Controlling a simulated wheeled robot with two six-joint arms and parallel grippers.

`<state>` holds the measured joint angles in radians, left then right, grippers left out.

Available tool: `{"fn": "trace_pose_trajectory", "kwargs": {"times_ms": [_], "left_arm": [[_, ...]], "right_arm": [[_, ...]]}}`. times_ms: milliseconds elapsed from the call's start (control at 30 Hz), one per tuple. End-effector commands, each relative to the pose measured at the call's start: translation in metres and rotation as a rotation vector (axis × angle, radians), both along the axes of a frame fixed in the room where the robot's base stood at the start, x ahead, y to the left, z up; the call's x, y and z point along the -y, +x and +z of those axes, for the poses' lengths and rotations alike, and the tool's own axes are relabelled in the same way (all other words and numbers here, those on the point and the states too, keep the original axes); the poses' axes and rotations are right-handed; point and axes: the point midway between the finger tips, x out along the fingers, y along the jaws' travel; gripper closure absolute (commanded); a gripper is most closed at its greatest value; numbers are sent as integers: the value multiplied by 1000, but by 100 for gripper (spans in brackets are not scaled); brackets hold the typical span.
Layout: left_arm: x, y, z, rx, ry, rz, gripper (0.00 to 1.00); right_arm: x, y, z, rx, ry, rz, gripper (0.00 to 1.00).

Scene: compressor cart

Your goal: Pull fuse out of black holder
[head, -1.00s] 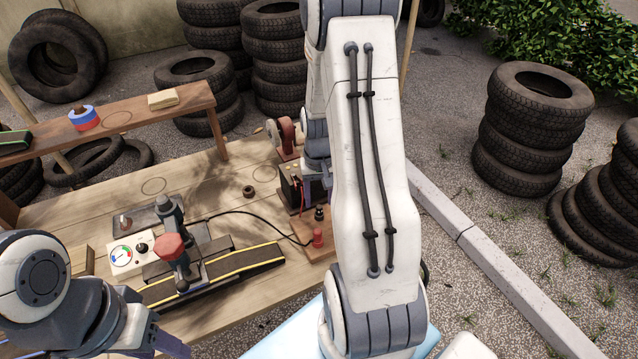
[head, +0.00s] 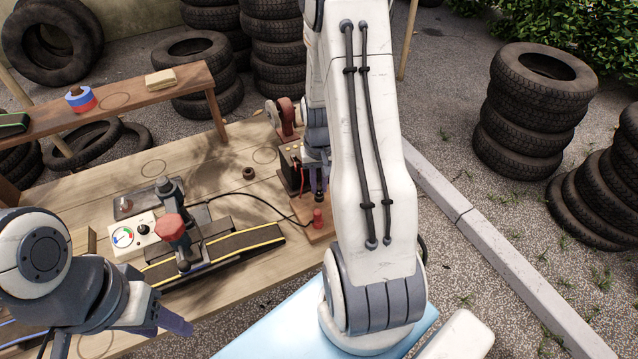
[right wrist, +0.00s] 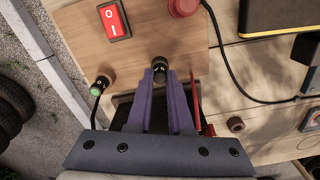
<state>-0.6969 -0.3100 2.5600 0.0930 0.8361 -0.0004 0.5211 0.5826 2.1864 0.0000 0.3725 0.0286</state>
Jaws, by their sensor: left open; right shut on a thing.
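My right gripper (right wrist: 160,76) has its purple fingers shut on a small black cylindrical piece at the wooden switch board, which I take to be the fuse (right wrist: 159,62) at its black holder. The fingers hide its lower sides, and I cannot tell holder from fuse or whether they are apart. In the head view the black piece (head: 320,197) stands just behind the red button (head: 318,218), with the right fingers above it, mostly behind my right arm. My left gripper (head: 172,320) is open and empty at the lower left, over the bench's near edge.
A red rocker switch (right wrist: 114,20), the red button (right wrist: 184,5) and a green-tipped black post (right wrist: 100,86) are close to the right fingers.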

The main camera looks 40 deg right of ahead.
Motion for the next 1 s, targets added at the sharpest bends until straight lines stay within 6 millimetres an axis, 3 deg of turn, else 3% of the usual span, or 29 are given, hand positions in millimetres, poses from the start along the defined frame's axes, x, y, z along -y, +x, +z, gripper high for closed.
{"fn": "trace_pose_trajectory", "kwargs": {"times_ms": [1000], "left_arm": [[0, 0, 34, 0, 0, 0, 50]], "right_arm": [[0, 0, 35, 0, 0, 0, 100]]}}
